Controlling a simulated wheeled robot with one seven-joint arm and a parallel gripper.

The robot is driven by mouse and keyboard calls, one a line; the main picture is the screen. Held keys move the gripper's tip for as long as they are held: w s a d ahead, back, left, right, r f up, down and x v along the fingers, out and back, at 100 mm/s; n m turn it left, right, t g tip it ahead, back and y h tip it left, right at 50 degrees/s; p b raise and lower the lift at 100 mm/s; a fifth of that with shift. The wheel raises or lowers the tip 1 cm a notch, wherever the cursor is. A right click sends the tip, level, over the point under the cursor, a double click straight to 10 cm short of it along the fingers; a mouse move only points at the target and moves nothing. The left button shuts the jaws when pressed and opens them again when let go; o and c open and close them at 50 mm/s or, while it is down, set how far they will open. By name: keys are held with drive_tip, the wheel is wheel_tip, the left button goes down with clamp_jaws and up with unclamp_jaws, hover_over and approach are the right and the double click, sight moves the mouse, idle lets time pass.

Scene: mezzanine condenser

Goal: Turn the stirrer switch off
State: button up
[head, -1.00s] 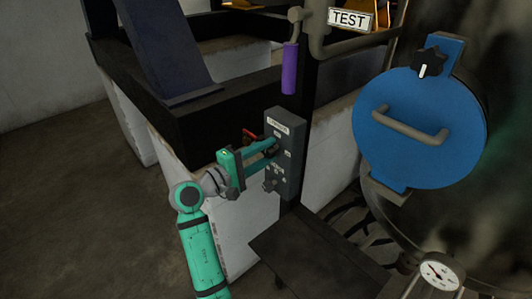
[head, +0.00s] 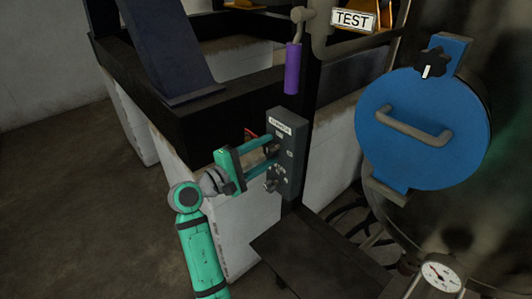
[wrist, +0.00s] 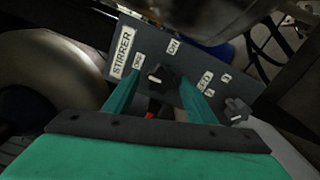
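The grey stirrer panel (head: 288,150) stands on a dark post in the head view. In the wrist view, the panel (wrist: 122,42) carries a STIRRER label, with OFF and ON labels beside a black switch knob (wrist: 158,75). My gripper (head: 274,152) reaches the panel from the left in the head view. In the wrist view, its teal fingers (wrist: 161,82) are apart, one on each side of the switch knob, with gaps visible. Whether a finger touches the knob, and its exact setting, I cannot tell. In the head view the fingers partly hide the knob.
A second black knob (wrist: 237,110) sits lower on the panel. A red part (head: 250,134) shows behind my gripper. A purple handle (head: 292,68) hangs above the panel. A blue round hatch (head: 420,125) is on the right, and a dark plate (head: 305,255) lies below.

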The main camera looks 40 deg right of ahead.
drive_tip(key=shift+s+d, duration=0.2)
drive_tip(key=shift+d, duration=0.05)
drive_tip(key=a, duration=1)
drive_tip(key=shift+s+a, duration=0.35)
drive_tip(key=shift+a, duration=0.05)
